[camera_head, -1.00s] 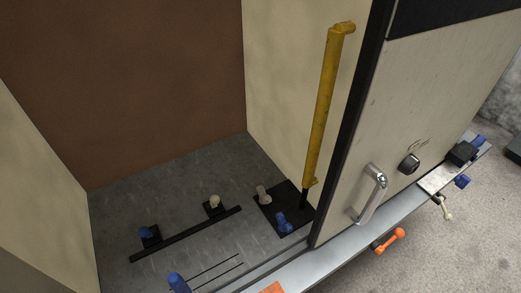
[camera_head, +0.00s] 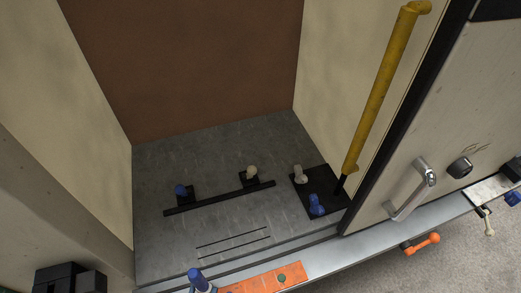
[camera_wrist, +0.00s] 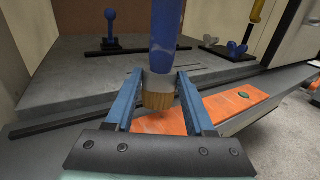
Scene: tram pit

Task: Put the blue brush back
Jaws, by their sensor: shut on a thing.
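The blue brush (camera_wrist: 164,28) stands upright in the wrist view, handle up, with its pale ferrule and tan bristles (camera_wrist: 158,101) pointing down. My gripper (camera_wrist: 158,85) is shut on it, with one blue finger on each side near the ferrule. In the head view the top of the brush (camera_head: 198,277) shows at the bottom edge, left of an orange board (camera_head: 260,281). In the wrist view the bristles hang in front of the orange board (camera_wrist: 236,104); I cannot tell whether they touch anything.
Blue and cream knobs stand on black pads (camera_head: 320,180) and by a black rail (camera_head: 220,198) on the grey floor. A yellow pole (camera_head: 380,90) and a panel with a metal handle (camera_head: 412,190) stand right. An orange dumbbell-shaped piece (camera_head: 422,243) juts from the ledge.

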